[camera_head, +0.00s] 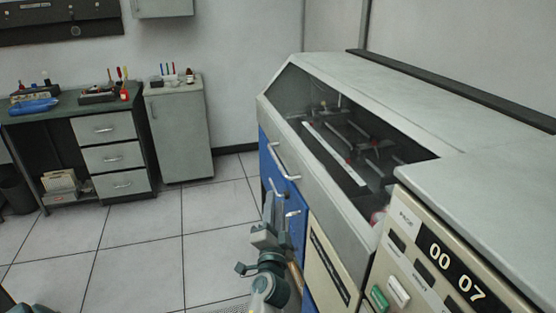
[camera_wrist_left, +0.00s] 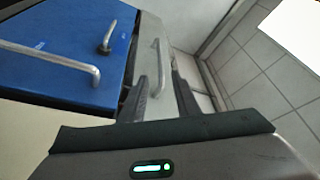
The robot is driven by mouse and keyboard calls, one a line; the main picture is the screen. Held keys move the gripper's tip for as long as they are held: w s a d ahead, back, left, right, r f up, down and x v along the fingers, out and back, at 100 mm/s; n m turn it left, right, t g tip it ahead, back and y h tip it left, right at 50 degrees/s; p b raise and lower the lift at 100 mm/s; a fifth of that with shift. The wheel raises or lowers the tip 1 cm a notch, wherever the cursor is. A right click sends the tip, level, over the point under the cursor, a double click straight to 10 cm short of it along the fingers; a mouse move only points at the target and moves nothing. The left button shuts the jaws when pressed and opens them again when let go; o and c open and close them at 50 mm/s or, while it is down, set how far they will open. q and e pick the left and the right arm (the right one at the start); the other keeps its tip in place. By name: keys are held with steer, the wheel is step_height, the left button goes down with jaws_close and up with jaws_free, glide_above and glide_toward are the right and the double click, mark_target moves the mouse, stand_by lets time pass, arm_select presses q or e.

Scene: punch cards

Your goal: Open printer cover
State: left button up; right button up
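The printer (camera_head: 340,235) stands at the right in the head view. Its grey cover (camera_head: 345,205) has a dark window and is shut. A silver cover handle (camera_head: 283,163) sits on its sloping front edge. In the left wrist view, the handle (camera_wrist_left: 158,62) lies ahead of and between my fingers, not gripped. My left gripper (camera_head: 272,208) is below the handle in the head view, near the blue front. Its two dark fingers (camera_wrist_left: 161,93) are apart and empty in the wrist view. My right gripper is not in view.
A blue panel (camera_wrist_left: 55,45) with another handle (camera_wrist_left: 50,54) and a knob (camera_wrist_left: 107,38) is close to my left fingers. A control panel (camera_head: 440,265) with buttons and a number display is at the right. The tiled floor (camera_head: 180,245) at left is clear.

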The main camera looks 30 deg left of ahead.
arm_select(q)
steer(key=shift+d, duration=0.1)
steer(key=p, duration=0.3)
glide_toward(278, 161)
steer(key=x, duration=1)
steer(key=shift+f, duration=0.4)
jaws_close()
